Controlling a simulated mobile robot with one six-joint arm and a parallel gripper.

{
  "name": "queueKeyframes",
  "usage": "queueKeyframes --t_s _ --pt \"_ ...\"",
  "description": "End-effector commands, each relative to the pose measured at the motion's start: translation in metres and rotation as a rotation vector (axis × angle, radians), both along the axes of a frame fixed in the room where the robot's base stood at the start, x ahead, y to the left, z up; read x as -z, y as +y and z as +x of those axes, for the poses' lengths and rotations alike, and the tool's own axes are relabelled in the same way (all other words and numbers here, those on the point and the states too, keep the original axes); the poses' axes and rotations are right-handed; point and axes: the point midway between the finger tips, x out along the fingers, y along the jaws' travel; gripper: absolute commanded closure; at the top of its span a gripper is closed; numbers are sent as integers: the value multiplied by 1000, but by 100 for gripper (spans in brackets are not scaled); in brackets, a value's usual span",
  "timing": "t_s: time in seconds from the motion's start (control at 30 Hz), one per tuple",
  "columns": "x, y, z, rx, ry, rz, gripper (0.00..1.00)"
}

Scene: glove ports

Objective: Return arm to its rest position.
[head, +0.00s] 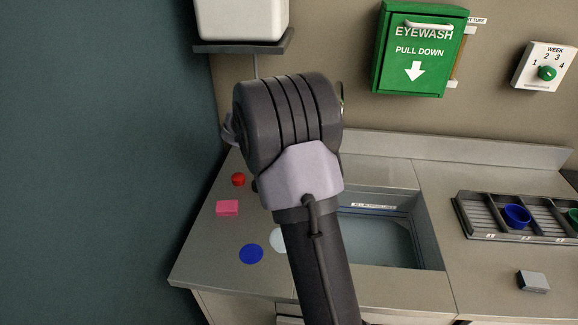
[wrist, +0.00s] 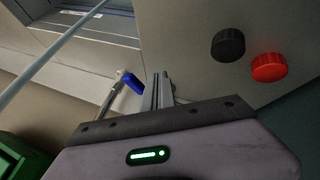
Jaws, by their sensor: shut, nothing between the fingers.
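My arm stands up across the middle of the head view, over the counter, and its wrist hides my gripper there. In the wrist view my gripper (wrist: 160,90) shows its two fingers together, with nothing between them. The fingers are over the counter, clear of the black cap (wrist: 228,44) and the red cap (wrist: 268,67) to their right. A blue handle (wrist: 131,82) on a metal tap-like piece shows just left of the fingers; I cannot tell if they touch.
The counter holds a red cap (head: 238,179), a pink block (head: 227,208), a blue disc (head: 251,254) and a sink (head: 385,240). A rack (head: 470,222) with a blue cup (head: 517,216) is at right. A green eyewash box (head: 418,48) hangs on the wall. A dark wall stands left.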

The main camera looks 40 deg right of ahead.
Motion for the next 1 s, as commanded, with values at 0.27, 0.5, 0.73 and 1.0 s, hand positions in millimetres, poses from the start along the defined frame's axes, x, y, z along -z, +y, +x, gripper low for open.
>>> queueKeyframes --t_s 0.27,0.5,0.73,1.0 --pt "-68 44 -17 -2 -3 -1 100" --pt "-80 55 -21 -1 -1 0 100" --pt "-133 137 -80 -41 -76 170 100" --pt "-162 312 -237 -252 -255 602 100"
